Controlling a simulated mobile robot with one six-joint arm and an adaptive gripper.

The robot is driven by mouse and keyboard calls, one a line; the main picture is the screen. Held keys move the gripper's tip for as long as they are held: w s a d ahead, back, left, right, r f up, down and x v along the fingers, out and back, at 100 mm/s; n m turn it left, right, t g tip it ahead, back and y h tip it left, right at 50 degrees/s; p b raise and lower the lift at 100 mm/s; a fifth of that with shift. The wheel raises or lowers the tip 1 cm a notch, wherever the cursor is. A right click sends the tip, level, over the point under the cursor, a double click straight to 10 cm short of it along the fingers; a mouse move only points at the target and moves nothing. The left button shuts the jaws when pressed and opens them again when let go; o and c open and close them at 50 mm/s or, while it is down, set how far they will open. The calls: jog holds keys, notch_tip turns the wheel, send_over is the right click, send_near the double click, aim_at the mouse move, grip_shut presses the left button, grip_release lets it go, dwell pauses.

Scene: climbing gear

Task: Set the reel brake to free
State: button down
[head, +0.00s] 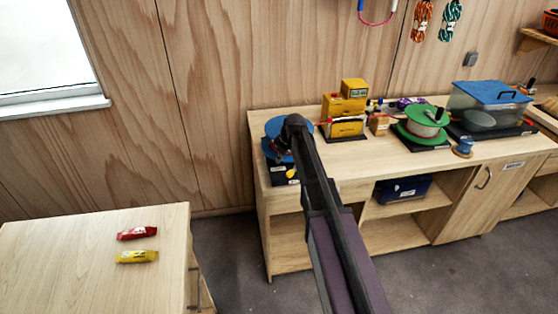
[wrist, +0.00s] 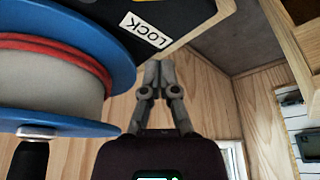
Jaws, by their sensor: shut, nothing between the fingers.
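The reel with blue flanges (head: 275,127) stands at the left end of the workbench, partly hidden behind my arm in the head view. In the wrist view the reel (wrist: 60,75) fills the left side, with red cord on a grey drum and a dark crank handle (wrist: 28,158). Its black base bears a white LOCK label (wrist: 145,30). A yellow part (head: 291,173) shows by the base; its brake setting cannot be read. My gripper (wrist: 159,68) is shut and empty, its tips just beside the base edge near the label. Whether they touch it is unclear.
To the right on the workbench (head: 345,168) stand a yellow device (head: 346,108), a green reel (head: 424,122) and a blue-lidded box (head: 490,100). A separate table (head: 70,250) at left holds a red packet (head: 137,233) and a yellow packet (head: 137,256).

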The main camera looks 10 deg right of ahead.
aim_at(275, 170)
jog(key=shift+b+x, duration=1.9)
jog(key=shift+x, duration=0.35)
jog(key=shift+s+d+r, duration=0.15)
jog(key=shift+s+d, duration=1.3)
jog(key=shift+a, duration=0.4)
jog(key=shift+d, duration=0.25)
